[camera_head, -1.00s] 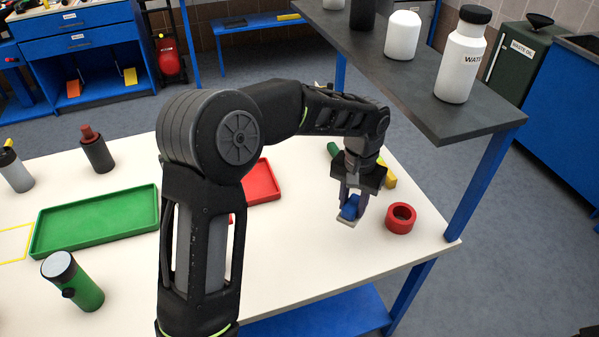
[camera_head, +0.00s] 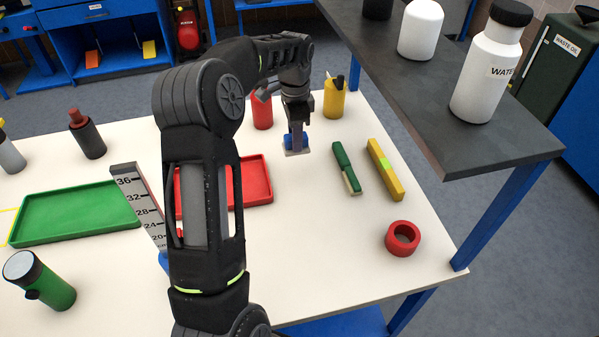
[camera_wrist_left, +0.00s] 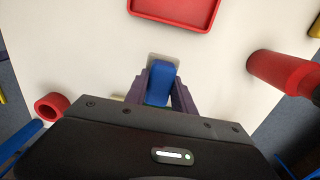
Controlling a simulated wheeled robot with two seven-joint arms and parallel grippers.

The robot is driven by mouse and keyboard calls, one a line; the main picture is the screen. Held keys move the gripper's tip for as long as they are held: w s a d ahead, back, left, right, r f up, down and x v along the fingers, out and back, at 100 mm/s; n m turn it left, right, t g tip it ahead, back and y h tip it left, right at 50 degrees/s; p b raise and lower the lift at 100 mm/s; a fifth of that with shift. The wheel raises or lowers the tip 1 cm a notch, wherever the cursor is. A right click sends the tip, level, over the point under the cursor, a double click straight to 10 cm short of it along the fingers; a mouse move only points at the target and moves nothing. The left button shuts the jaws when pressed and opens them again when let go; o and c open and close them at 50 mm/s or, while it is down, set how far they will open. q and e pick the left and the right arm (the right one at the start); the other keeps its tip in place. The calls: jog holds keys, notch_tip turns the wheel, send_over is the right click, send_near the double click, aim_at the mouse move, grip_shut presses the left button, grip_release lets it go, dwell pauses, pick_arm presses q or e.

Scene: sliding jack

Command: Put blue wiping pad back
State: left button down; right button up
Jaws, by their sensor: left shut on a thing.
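The blue wiping pad (camera_head: 296,152) has a blue grip and a pale flat base. My left gripper (camera_head: 297,138) is shut on its blue grip, over the far part of the white table. In the left wrist view the pad's blue grip (camera_wrist_left: 160,83) sits between the fingers of my left gripper (camera_wrist_left: 161,95), with the pale base showing beyond. I cannot tell whether the base touches the table. A green wiping pad (camera_head: 345,167) lies to the right of my gripper. My right gripper is not in view.
A yellow bar-shaped tool (camera_head: 385,170) lies beside the green pad. A red ring (camera_head: 403,238) is near the table's right edge. A red bottle (camera_head: 262,112) and a yellow container (camera_head: 334,98) stand behind. A red tray (camera_head: 257,181) is left. A dark shelf (camera_head: 440,135) overhangs right.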

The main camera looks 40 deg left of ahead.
pick_arm(q)
jog(key=shift+f+p, duration=0.5)
jog(key=shift+f, duration=2.65)
jog(key=shift+f, duration=0.1)
jog(key=shift+f+p, duration=0.35)
jog(key=shift+f, duration=1.4)
jog(key=shift+f, duration=0.2)
jog(key=c, duration=1.1)
grip_release()
jog(key=shift+o, duration=0.2)
jog(key=shift+r, duration=0.1)
